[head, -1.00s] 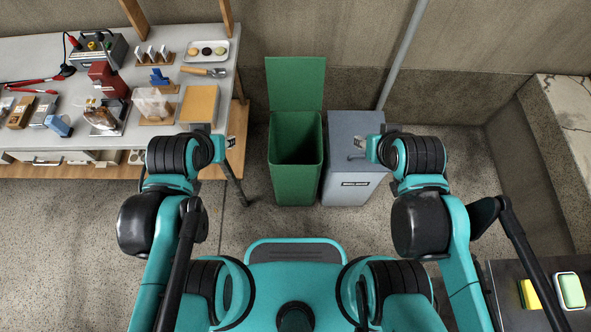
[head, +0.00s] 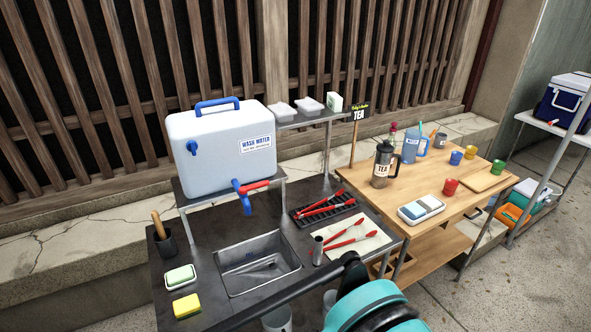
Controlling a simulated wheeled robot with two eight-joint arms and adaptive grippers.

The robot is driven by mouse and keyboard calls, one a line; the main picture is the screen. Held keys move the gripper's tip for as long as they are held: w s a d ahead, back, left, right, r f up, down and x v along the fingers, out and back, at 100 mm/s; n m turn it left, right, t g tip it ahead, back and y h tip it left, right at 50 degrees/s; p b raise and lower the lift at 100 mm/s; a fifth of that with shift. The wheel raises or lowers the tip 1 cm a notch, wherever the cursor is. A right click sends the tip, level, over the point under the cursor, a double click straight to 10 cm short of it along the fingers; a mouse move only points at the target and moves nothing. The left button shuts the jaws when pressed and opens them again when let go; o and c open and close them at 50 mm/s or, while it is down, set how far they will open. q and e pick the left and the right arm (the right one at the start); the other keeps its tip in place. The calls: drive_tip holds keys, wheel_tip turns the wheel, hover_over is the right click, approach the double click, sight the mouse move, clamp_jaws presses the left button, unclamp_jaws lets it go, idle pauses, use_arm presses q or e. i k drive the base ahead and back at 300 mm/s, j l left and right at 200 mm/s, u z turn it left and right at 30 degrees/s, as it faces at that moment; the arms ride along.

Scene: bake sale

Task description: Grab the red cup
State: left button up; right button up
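The red cup (head: 450,187) stands upright on the wooden tea table (head: 420,185), towards its front right. Other small cups stand behind it: a blue cup (head: 456,158), a yellow cup (head: 470,153), and a green cup (head: 497,167) on a wooden board to the right. Part of my own arm, teal and black, shows at the bottom centre, well short of the table.
A dark wash counter with a sink (head: 258,264) stands left of the tea table. A water cooler (head: 222,143) is raised above it. The tea jug (head: 383,163), blue pitcher (head: 411,146) and scale (head: 421,208) share the table. Floor is clear at lower right.

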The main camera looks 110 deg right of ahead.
sight(450, 188)
drive_tip(key=z, duration=4.75)
drive_tip(key=i+z, duration=0.15)
drive_tip(key=i+l, duration=0.25)
drive_tip(key=i, duration=0.25)
drive_tip(key=i+l, duration=0.2)
drive_tip(key=i, duration=0.35)
drive_tip(key=i+l, duration=0.25)
drive_tip(key=i, duration=0.25)
drive_tip(key=i+l, duration=0.25)
drive_tip(key=i, duration=0.25)
drive_tip(key=i+l+u, duration=0.2)
drive_tip(key=i+u, duration=0.2)
drive_tip(key=i+l+u, duration=0.25)
drive_tip(key=u, duration=0.15)
drive_tip(key=i+l+u, duration=0.25)
drive_tip(key=u, duration=0.2)
drive_tip(key=l+u, duration=0.2)
drive_tip(key=j, duration=0.1)
